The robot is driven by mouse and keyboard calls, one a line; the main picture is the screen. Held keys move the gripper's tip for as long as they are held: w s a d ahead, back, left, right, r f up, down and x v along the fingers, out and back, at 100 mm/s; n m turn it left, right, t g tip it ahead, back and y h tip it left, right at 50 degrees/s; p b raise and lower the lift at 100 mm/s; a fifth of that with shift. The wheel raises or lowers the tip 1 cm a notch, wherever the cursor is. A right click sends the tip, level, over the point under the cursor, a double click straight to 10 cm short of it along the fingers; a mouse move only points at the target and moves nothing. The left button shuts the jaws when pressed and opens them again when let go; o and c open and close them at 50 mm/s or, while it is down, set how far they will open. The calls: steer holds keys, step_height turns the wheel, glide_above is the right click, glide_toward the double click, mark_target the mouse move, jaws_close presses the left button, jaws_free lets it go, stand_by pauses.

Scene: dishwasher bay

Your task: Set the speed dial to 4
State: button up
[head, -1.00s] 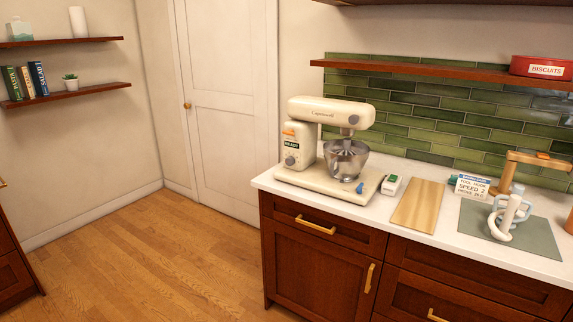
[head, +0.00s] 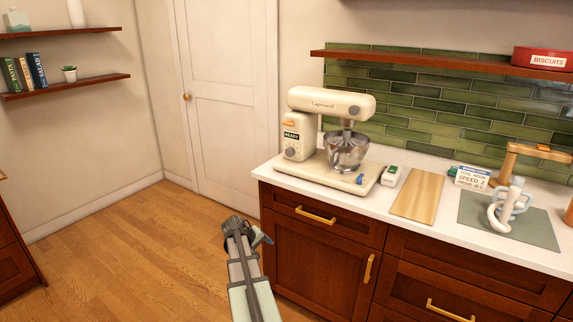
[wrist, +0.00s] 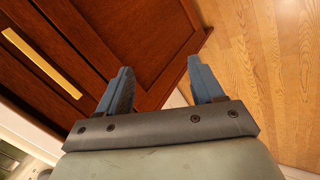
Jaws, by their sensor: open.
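The cream stand mixer (head: 328,136) stands at the left end of the counter, with a steel bowl (head: 346,150) under its head. On the left face of its column are a small display reading READY (head: 292,135) and a round grey dial (head: 290,152) below it. The dial's setting is too small to read. My gripper (head: 262,235) is in front of the counter, low and left of the mixer, apart from it. In the wrist view my gripper (wrist: 162,82) has its two blue fingers apart, with nothing between them. The mixer's column does not show there.
The white counter (head: 381,208) has wooden drawers and doors with brass handles (head: 316,215) below. Right of the mixer are a small white-green device (head: 391,175), a wooden board (head: 418,196), a sign card (head: 471,178) and a grey mat (head: 540,232). The floor at left is clear.

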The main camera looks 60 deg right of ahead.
steer(key=w+d+r+n+h, duration=0.2)
steer(key=d+r+h, duration=0.1)
steer(key=d+r, duration=0.4)
steer(key=w+d+r+n+h, duration=0.2)
steer(key=d+r, duration=0.3)
steer(key=r, duration=0.3)
steer(key=n+h, duration=0.6)
steer(key=n, duration=0.7)
glide_toward(288, 153)
steer(key=s+a, duration=0.2)
steer(key=a, duration=0.3)
steer(key=w+n+t, duration=0.1)
steer(key=n, duration=0.5)
steer(key=d, duration=1.3)
steer(key=shift+d+r, duration=0.1)
steer(key=shift+d, duration=0.15)
steer(key=c, duration=1)
